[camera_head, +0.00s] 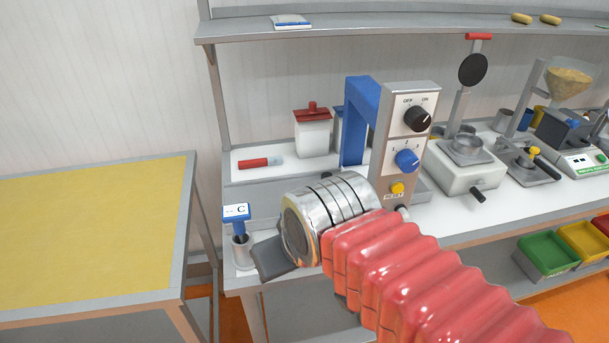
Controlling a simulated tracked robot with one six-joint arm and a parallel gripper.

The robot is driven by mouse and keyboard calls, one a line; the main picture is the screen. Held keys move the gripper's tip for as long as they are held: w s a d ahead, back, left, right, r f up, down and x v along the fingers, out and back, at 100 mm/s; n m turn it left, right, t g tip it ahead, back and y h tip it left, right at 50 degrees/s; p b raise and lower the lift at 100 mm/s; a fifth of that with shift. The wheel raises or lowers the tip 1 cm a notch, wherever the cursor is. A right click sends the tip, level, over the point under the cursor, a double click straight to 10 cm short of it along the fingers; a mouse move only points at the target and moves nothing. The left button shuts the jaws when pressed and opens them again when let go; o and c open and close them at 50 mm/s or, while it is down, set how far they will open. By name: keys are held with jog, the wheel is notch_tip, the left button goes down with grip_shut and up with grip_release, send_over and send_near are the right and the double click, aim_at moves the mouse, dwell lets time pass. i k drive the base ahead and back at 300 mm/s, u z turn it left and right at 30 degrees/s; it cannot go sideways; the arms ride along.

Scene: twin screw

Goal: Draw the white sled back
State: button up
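My arm, with a red bellows sleeve and a silver wrist, reaches in from the lower right. Of my gripper (274,258), only a dark grey part shows beyond the wrist, over the bench's front left corner. Its fingertips are hidden, so I cannot tell whether it is open or holds anything. No part is clearly the white sled. A white block (462,178) with a round metal cup on top and a dark handle at its front stands on the bench, right of the control panel and apart from my gripper. My wrist hides the bench in front of the blue frame.
A grey control panel (408,145) with knobs stands beside a blue frame (362,100). A metal cup (242,254) with a blue-topped tool labelled C is just left of my gripper. A red-lidded white jar (313,135) stands behind. A yellow-topped table (90,235) is at left, mostly clear.

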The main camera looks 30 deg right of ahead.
aim_at(363, 170)
jog(key=u, duration=1.05)
jog(key=k, duration=1)
jog(key=z, duration=0.65)
jog(key=i, duration=1)
jog(key=z, duration=0.05)
